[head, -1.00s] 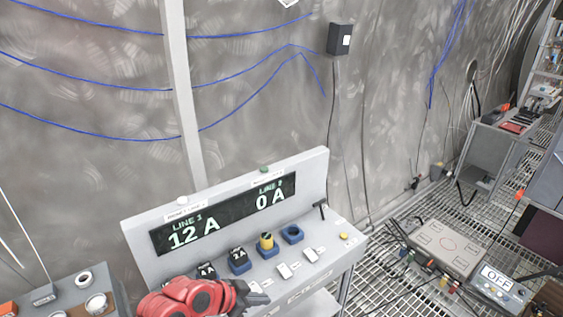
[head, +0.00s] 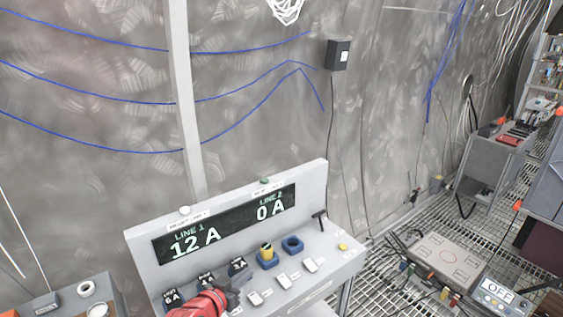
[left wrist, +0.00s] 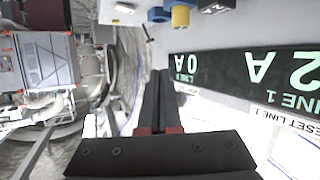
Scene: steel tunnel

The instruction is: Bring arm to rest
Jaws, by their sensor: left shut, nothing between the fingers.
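My left arm, red, comes in at the bottom edge of the head view. Its dark gripper (head: 232,294) is over the near left part of the control console (head: 328,272). In the left wrist view the two black fingers (left wrist: 160,100) are together with nothing between them. The console's display (head: 225,226) reads LINE 1 12 A and LINE 2 0 A; part of it also shows in the left wrist view (left wrist: 250,75). My right gripper is not in view.
Blue sockets stand in a row on the console, one with a yellow plug (head: 267,252), the far one (head: 292,244) open. A grey box (head: 447,254) and a unit reading OFF (head: 497,291) are on the floor grating to the right. A side table (head: 75,298) stands left.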

